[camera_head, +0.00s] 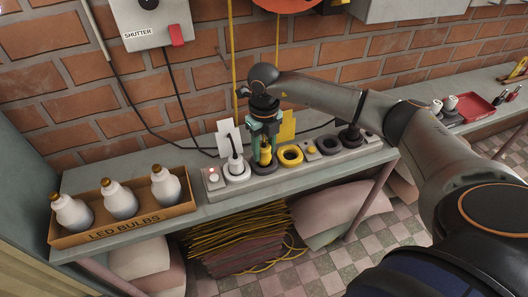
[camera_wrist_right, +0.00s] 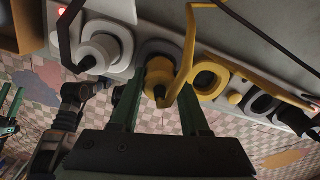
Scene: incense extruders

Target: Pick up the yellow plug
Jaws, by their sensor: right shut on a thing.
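The yellow plug (camera_head: 265,156) stands upright at the grey power strip (camera_head: 212,188) on the bench. My right gripper (camera_head: 264,142) reaches down from above and is shut on it. In the right wrist view the yellow plug (camera_wrist_right: 160,72) sits between the two green fingers (camera_wrist_right: 160,100), over a grey socket ring. I cannot tell whether it is fully seated in the socket. A yellow cord rises from this spot. Green prongs of what looks like my left gripper (camera_wrist_right: 10,115) show at the left edge of the wrist view; their opening is unclear.
A white plug (camera_head: 236,166) stands close left of the yellow plug; an empty yellow socket ring (camera_head: 290,155) is to its right. Farther right are a black ring (camera_head: 328,145) and black plug (camera_head: 350,134). A light bulb box (camera_head: 125,222) sits left. The brick wall is close behind.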

